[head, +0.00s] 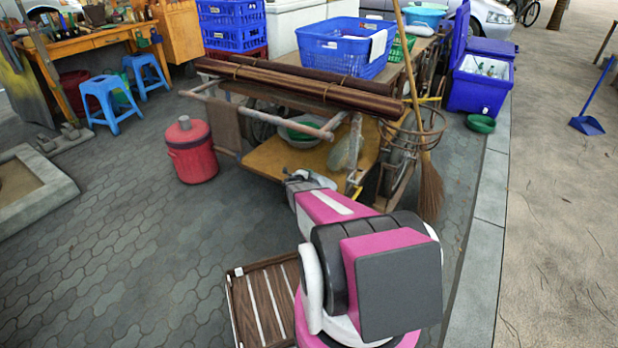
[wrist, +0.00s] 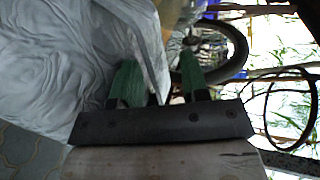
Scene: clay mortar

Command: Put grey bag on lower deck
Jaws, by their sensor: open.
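A crumpled pale grey bag (wrist: 65,60) fills the left of the wrist view, close to my gripper (wrist: 157,72). My gripper's green fingers stand apart, and a thin pale edge shows between them; I cannot tell whether they touch it. In the head view my gripper (head: 304,182) is at the front of the cart, small and partly hidden by my arm. A greyish bag (head: 346,150) hangs or stands at the cart's right front; I cannot tell whether it is the same bag. The cart's yellow wooden lower deck (head: 262,163) is just behind my gripper.
Bowls (head: 300,134) sit on the lower deck. Brown rolls (head: 300,85) and a blue basket (head: 345,45) are above. A wire ring (head: 412,125) and a broom (head: 429,190) are at right, a red bin (head: 190,155) at left. Paving at left front is open.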

